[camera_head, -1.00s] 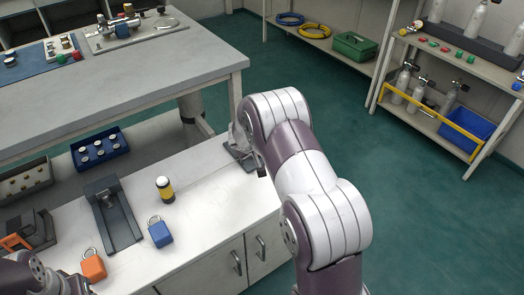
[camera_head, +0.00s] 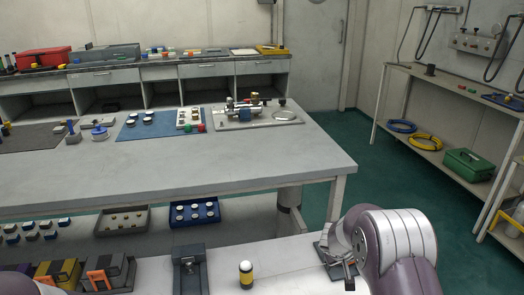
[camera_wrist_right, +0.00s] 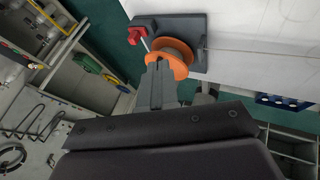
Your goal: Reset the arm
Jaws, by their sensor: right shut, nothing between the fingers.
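My right arm comes in from the lower right in the head view, with its gripper (camera_head: 343,268) low beside a small dark plate (camera_head: 322,250) at the right end of the white lower counter. The arm's wrist partly hides the gripper. In the right wrist view the gripper's fingers (camera_wrist_right: 160,82) are shut and empty. Their tips point at an orange round flanged part (camera_wrist_right: 172,60) on a grey base (camera_wrist_right: 190,32) with a red piece (camera_wrist_right: 137,36). I cannot tell whether the tips touch the orange part. My left gripper is not in view.
The grey worktable (camera_head: 170,170) stands behind the counter, its right corner close to my right arm. A yellow-black cylinder (camera_head: 246,274) and a dark grey stand (camera_head: 189,268) are left of the gripper. Green floor (camera_head: 385,185) is open to the right.

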